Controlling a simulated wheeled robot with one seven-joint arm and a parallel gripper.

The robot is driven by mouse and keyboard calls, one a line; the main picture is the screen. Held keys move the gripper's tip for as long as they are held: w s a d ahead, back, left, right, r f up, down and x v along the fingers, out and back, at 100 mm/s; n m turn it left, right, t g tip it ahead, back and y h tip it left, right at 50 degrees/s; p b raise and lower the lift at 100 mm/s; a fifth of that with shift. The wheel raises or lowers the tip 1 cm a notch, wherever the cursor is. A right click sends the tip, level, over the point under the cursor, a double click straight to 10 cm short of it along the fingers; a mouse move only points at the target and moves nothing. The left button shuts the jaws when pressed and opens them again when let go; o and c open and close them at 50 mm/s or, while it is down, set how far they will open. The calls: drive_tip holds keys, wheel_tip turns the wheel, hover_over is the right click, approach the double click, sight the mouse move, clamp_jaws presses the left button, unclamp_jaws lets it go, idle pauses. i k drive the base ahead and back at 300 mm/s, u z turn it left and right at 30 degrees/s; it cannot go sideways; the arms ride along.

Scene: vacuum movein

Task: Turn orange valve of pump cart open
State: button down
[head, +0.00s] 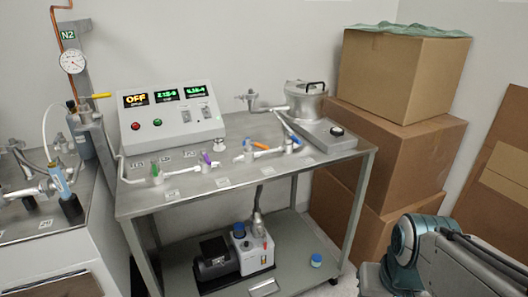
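The pump cart (138,200) is a metal two-shelf cart in the middle of the head view. The orange valve (261,147) is a small orange handle on the pipework on its top shelf, right of centre. The handle lies roughly along the pipe run, sloping slightly; I cannot tell whether the valve is open or shut. A part of my arm (405,250) shows at the lower right, well apart from the cart's valves. My gripper is not in view.
Blue (293,139) and purple (207,159) handles flank the orange one. A control box (170,120) stands behind, a lidded metal pot (306,98) to the right. A pump (240,250) sits below. Stacked cardboard boxes (405,75) stand right, another bench (40,262) left.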

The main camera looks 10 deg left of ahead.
sight(249, 141)
drive_tip(key=z, duration=0.25)
drive_tip(key=k, duration=0.25)
drive_tip(key=u, duration=1.15)
drive_tip(key=i, duration=1.35)
drive_tip(key=z, duration=0.35)
